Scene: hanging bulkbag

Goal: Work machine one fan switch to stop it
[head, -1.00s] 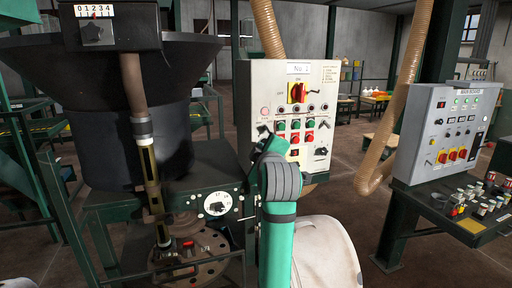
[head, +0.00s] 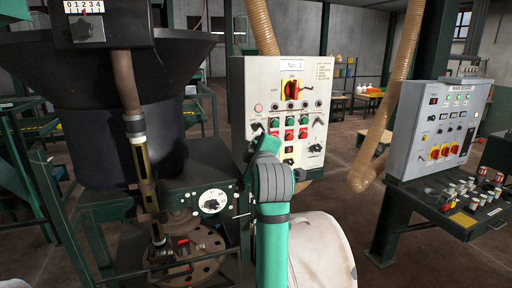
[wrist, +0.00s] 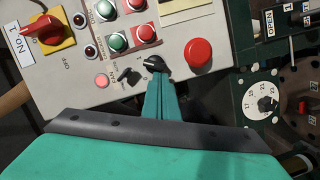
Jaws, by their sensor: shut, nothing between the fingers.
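The No. 1 control panel (head: 308,72), a pale box with lamps, buttons and switches, stands just beyond my arm in the head view. In the wrist view its face (wrist: 75,88) is tilted. My gripper (wrist: 156,77) is shut and empty, its tips at a black selector knob (wrist: 155,63), touching or almost touching it. A smaller black switch (wrist: 129,76) is left of the tips, and a pink lamp (wrist: 101,80) glows beside it. In the head view my arm hides the gripper tips and the panel's lower left.
A red round button (wrist: 198,53) is close right of the knob. A red rotary switch on yellow (head: 292,88) is higher on the panel. A white drum (head: 322,250) is below it. The main board (head: 435,125) stands at the right, the dark hopper (head: 100,110) at the left.

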